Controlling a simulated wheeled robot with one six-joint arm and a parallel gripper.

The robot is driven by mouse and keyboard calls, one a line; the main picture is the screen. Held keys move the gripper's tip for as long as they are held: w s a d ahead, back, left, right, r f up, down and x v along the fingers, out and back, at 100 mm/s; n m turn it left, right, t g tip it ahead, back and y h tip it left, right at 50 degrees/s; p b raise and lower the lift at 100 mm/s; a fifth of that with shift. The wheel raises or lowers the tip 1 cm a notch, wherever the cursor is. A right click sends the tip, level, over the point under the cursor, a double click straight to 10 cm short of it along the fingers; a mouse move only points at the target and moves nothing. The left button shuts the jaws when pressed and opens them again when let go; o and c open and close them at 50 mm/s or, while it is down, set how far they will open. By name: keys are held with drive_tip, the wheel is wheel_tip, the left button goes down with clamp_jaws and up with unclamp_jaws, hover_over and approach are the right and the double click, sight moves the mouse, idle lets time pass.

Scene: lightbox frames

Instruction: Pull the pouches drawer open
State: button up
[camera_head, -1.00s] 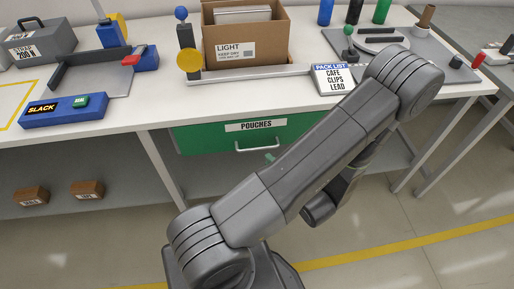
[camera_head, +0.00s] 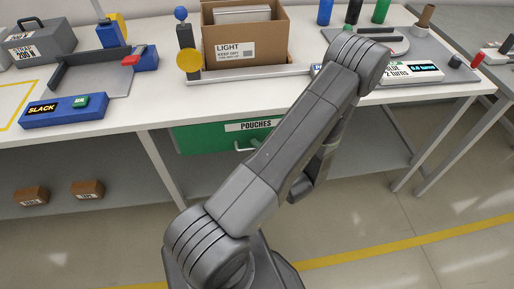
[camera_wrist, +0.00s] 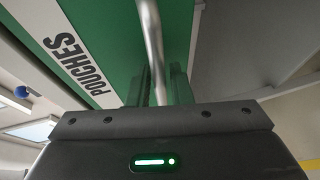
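The green pouches drawer (camera_head: 205,138) hangs under the workbench and looks shut, with its front in line with the bench edge. Its white label reads POUCHES (camera_head: 255,125). Part of the pale bar handle (camera_head: 244,147) shows left of my arm. In the wrist view the handle (camera_wrist: 153,40) runs down between the two dark fingers of my gripper (camera_wrist: 161,88). The fingers sit close on both sides of the bar and look shut on it. The drawer front (camera_wrist: 115,30) is to the left there. In the head view my arm hides the gripper.
The white bench top (camera_head: 150,115) holds a cardboard box marked LIGHT (camera_head: 240,45), a blue SLACK unit (camera_head: 65,110) and a display (camera_head: 412,68) at the right. A bench leg (camera_head: 162,170) stands left of the drawer. Two brown blocks (camera_head: 87,189) lie on the lower shelf.

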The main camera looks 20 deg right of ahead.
clamp_jaws()
